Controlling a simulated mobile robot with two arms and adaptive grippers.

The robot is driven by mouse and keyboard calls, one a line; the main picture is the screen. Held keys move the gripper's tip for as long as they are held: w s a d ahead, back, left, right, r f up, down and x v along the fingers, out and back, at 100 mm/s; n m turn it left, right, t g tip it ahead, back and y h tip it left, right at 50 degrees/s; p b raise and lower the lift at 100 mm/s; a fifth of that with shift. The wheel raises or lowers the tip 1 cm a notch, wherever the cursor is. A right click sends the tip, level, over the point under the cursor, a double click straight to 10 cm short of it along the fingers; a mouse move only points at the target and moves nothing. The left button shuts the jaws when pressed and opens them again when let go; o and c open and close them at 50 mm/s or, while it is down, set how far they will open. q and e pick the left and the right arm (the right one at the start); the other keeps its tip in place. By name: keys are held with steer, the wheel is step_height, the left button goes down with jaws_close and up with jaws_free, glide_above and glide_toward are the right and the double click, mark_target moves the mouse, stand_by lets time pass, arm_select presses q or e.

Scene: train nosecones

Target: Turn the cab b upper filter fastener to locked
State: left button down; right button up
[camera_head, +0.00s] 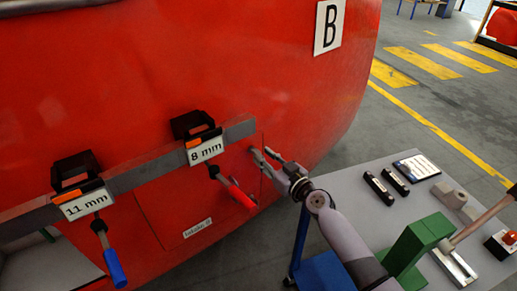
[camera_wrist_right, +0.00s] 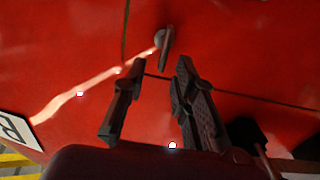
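The red cab nose (camera_head: 230,70) carries a plate with the letter B (camera_head: 329,26). In the right wrist view, a small grey fastener with a bar-like head (camera_wrist_right: 165,45) sits on the red surface near the panel seams. The bar stands nearly upright in that picture. My right gripper (camera_head: 261,152) is close to the red panel at its upper right corner. In the right wrist view my right gripper (camera_wrist_right: 160,63) is open and empty, its fingertips apart and just short of the fastener. Whether they touch it is unclear. My left gripper is out of view.
A grey rail (camera_head: 150,174) crosses the nose, with holders labelled 8 mm (camera_head: 206,149) and 11 mm (camera_head: 87,204). A red-handled tool (camera_head: 240,195) and a blue-handled tool (camera_head: 115,268) hang there. A grey table (camera_head: 360,205) with a green block (camera_head: 415,243) stands at right.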

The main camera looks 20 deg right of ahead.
steer(key=shift+x, duration=1.7)
steer(key=shift+c, duration=0.5)
jaws_close()
